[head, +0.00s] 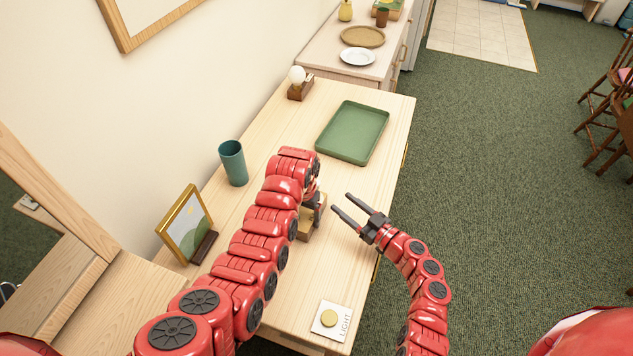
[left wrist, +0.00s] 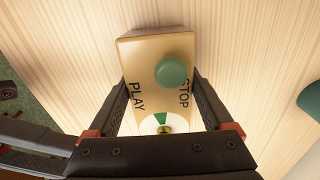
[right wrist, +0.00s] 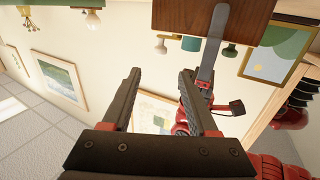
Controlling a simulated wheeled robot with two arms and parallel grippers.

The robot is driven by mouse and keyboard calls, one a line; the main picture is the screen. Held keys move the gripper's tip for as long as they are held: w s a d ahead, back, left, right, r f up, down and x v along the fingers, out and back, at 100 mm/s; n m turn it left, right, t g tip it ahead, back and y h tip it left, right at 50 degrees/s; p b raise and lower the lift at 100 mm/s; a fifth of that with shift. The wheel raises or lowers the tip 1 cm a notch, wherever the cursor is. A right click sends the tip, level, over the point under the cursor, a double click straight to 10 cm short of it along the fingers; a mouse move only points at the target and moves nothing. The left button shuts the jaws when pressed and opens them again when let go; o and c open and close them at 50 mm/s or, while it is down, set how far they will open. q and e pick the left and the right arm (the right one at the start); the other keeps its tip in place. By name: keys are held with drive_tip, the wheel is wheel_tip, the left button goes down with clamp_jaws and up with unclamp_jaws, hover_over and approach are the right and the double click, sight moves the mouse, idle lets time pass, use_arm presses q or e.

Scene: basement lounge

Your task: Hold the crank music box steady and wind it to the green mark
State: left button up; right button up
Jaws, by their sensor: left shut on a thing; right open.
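The music box (head: 314,221) is a small pale-gold box on the wooden table, partly hidden by my left arm in the head view. In the left wrist view its top (left wrist: 140,58) has a round green knob (left wrist: 171,72), the words PLAY and STOP, and a white dial with a green mark (left wrist: 152,124), partly covered by the gripper. My left gripper (head: 316,207) is shut on the box, one finger on each side. My right gripper (head: 355,211) is open and empty, just right of the box in the head view, fingers pointing towards it. I cannot make out a crank arm.
A green tray (head: 352,158) lies beyond the box. A teal cup (head: 233,170), a gold-framed picture (head: 163,237) and a small globe lamp (head: 297,75) stand along the wall side. A card with a yellow button, marked LIGHT (head: 343,325), lies near the front.

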sight(319, 184)
drive_tip(key=x, duration=1.1)
drive_tip(key=shift+w+a, duration=0.3)
clamp_jaws()
